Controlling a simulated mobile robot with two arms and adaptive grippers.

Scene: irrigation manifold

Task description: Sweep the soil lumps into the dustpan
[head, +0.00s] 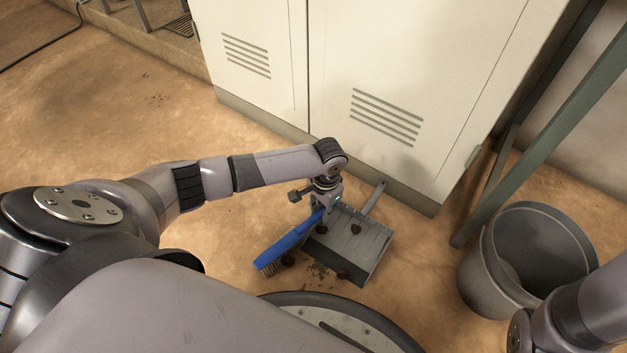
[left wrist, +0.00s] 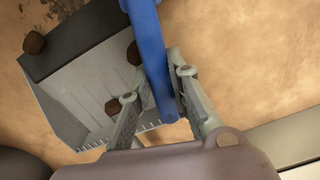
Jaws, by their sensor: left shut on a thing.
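My left gripper (head: 328,208) is shut on the blue handle of a brush (head: 288,246), whose yellowish bristles are low at the floor. The left wrist view shows the blue handle (left wrist: 148,40) between the fingers (left wrist: 155,85). The grey dustpan (head: 368,247) lies on the floor just right of the brush, its handle toward the cabinet. One dark soil lump (head: 355,229) is in the pan, and another lump (head: 321,229) is at its left side. A lump (head: 341,274) sits at the dark front lip. A lump (head: 288,261) is beside the bristles. My right gripper is out of view.
Small crumbs (head: 318,270) lie on the floor before the pan. A pale cabinet (head: 370,70) stands close behind it. A grey bucket (head: 478,270) and a green metal post (head: 530,130) stand to the right. Bare floor (head: 120,110) is open at left.

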